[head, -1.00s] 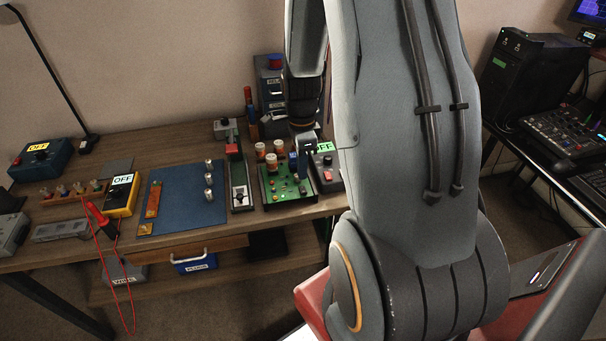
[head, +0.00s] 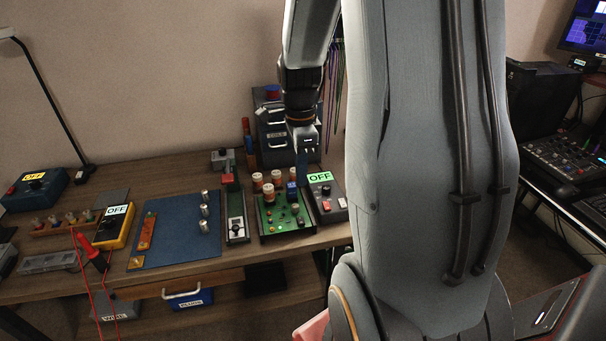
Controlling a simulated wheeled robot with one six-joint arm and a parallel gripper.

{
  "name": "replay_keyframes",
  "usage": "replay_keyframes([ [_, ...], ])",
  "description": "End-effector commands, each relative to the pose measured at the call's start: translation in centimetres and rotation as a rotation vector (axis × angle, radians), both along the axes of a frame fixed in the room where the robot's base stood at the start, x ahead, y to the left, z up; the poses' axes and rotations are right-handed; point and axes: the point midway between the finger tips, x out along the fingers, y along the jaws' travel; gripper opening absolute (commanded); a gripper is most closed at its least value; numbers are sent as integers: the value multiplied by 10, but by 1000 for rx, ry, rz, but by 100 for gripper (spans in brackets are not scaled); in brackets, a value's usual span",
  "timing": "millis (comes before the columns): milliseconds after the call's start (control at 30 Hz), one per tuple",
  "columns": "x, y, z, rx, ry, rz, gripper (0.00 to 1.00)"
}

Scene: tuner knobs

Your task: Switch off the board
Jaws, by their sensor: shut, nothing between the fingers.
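The green circuit board (head: 271,221) sits in a dark frame near the table's front edge, with white-and-orange capped parts at its back and small knobs on it. Beside it on the right stands a dark grey box (head: 334,215) with a green OFF label (head: 320,177), a red button (head: 326,206) and a pale one. My gripper (head: 302,178) points down, shut and empty, above the back right of the board and just left of the label. Whether its tips touch anything I cannot tell. The arm hides what lies right of the box.
A narrow green slider unit (head: 235,205) stands left of the board. A blue mat (head: 175,228) holds metal knobs. A yellow meter (head: 113,226) and a blue box (head: 36,188) also bear OFF labels. Drawers (head: 275,140) stand behind my gripper.

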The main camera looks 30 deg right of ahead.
Motion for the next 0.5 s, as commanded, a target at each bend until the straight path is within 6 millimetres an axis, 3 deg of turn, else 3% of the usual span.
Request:
replay_keyframes([
  [500, 19, -3, -7, 19, 60, 0, 0],
])
